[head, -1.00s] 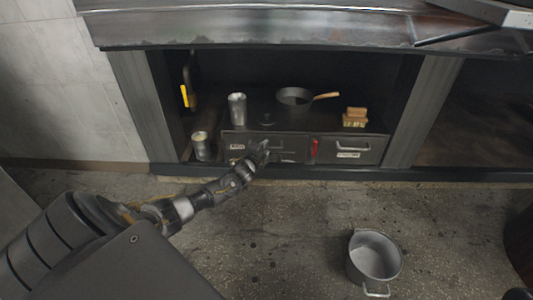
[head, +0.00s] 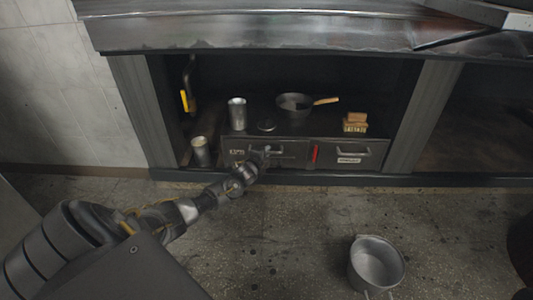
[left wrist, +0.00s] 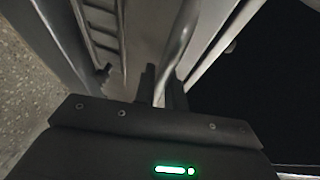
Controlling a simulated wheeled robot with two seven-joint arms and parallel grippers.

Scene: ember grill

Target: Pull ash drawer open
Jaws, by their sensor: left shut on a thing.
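Two dark metal drawers sit side by side in the low grill bay. The left drawer (head: 294,159) has a bar handle (head: 284,149) and a small pale label, too small to read. My left gripper (head: 264,153) is at this drawer's front and covers part of it. In the left wrist view, a curved metal bar runs between the gripper's fingers (left wrist: 163,84), which are shut on it. The right drawer (head: 372,157) has its own handle and label and looks closed. I cannot make out any gap at the left drawer. My right gripper is out of view.
A metal cup (head: 237,113), a pan (head: 294,105) and stacked wooden-looking blocks (head: 355,121) stand above the drawers. A can (head: 200,152) stands left of them. A grey pot (head: 377,264) is on the floor at lower right.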

